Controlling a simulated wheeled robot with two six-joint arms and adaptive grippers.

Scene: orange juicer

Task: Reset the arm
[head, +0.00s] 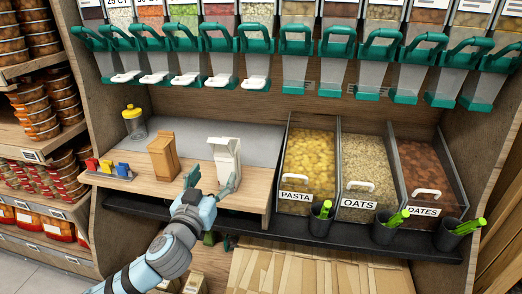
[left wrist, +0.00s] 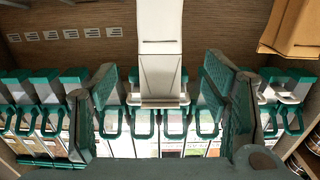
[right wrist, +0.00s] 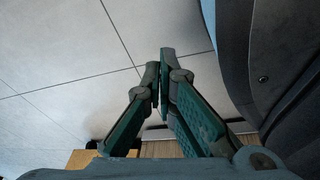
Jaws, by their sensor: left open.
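My left gripper (head: 209,182) is open at the front edge of the wooden counter. Its fingers are spread in front of and below a white container (head: 225,157), which stands upright on the counter. In the left wrist view the white container (left wrist: 160,40) shows beyond and between the open fingers (left wrist: 163,110), with no finger seen closed on it. My right gripper (right wrist: 160,70) shows only in the right wrist view. Its fingertips are together and hold nothing I can see, above a pale tiled floor.
A brown paper bag (head: 163,156) stands left of the white container, with a yellow-lidded jar (head: 134,124) behind. PASTA (head: 308,165), OATS (head: 368,170) and DATES (head: 430,175) bins are at right. Green-handled dispensers (head: 295,70) hang above. Black cups (head: 320,222) sit on the front ledge.

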